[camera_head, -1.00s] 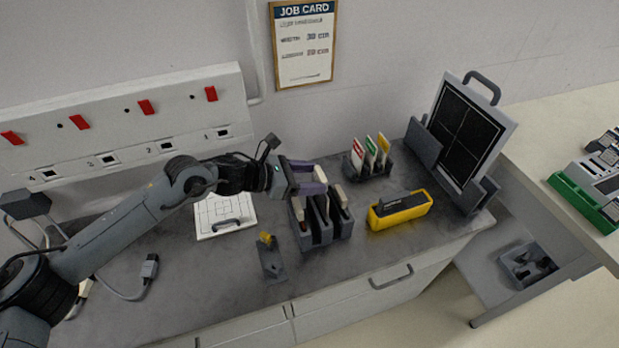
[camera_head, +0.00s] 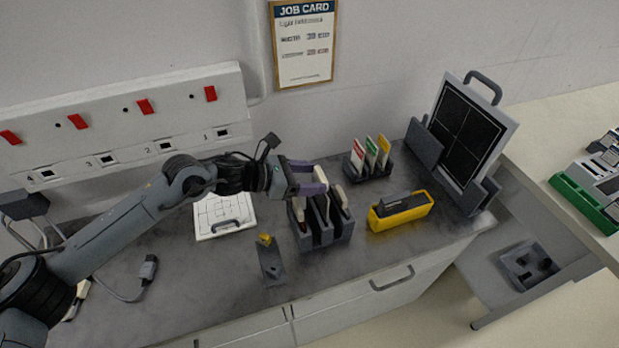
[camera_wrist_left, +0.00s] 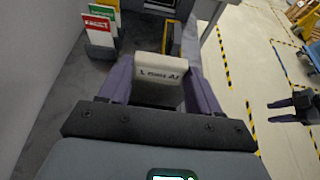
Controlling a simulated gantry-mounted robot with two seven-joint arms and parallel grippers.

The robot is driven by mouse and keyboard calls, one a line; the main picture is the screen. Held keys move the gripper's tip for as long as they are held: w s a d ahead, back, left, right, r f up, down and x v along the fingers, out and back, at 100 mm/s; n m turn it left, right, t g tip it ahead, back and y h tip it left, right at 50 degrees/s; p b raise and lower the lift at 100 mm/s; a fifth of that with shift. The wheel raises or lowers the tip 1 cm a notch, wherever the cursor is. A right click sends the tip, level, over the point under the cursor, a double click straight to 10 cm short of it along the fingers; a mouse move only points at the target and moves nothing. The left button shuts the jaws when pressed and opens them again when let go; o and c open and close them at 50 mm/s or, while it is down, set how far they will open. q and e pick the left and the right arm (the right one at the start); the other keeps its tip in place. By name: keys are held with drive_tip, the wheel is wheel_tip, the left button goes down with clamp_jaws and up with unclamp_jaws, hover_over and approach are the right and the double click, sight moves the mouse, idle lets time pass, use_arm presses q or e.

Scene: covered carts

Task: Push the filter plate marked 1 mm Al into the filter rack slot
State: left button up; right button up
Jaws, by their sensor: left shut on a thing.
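The filter plate marked 1 mm Al (camera_wrist_left: 160,70) is a pale plate between the two purple fingers of my left gripper (camera_wrist_left: 160,90), its label readable in the left wrist view. In the head view my left gripper (camera_head: 308,180) is shut on this plate (camera_head: 320,174) over the dark filter rack (camera_head: 322,235). The fingers and rack walls hide the plate's lower part, so I cannot tell how deep it sits. Other pale plate tops show in the rack at the left and right.
A holder (camera_head: 368,172) with red, green and yellow cards stands behind the rack. A yellow case (camera_head: 400,213) is to its right, and a framed dark panel (camera_head: 464,135) stands farther right. A small stand (camera_head: 271,265) with a yellow knob is at front left.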

drive_tip(key=shift+d, duration=0.1)
drive_tip(key=shift+f+b, duration=0.35)
idle(0.6)
drive_tip(key=shift+f+b, duration=0.6)
drive_tip(key=shift+f, duration=0.05)
drive_tip(key=shift+f+b, duration=1.15)
drive_tip(key=shift+b, duration=0.1)
drive_tip(key=shift+f+b, duration=0.5)
drive_tip(key=shift+f, duration=0.1)
drive_tip(key=shift+f+b, duration=0.85)
drive_tip(key=shift+b, duration=0.1)
drive_tip(key=shift+f+b, duration=0.7)
drive_tip(key=shift+f, duration=0.05)
drive_tip(key=shift+r, duration=0.1)
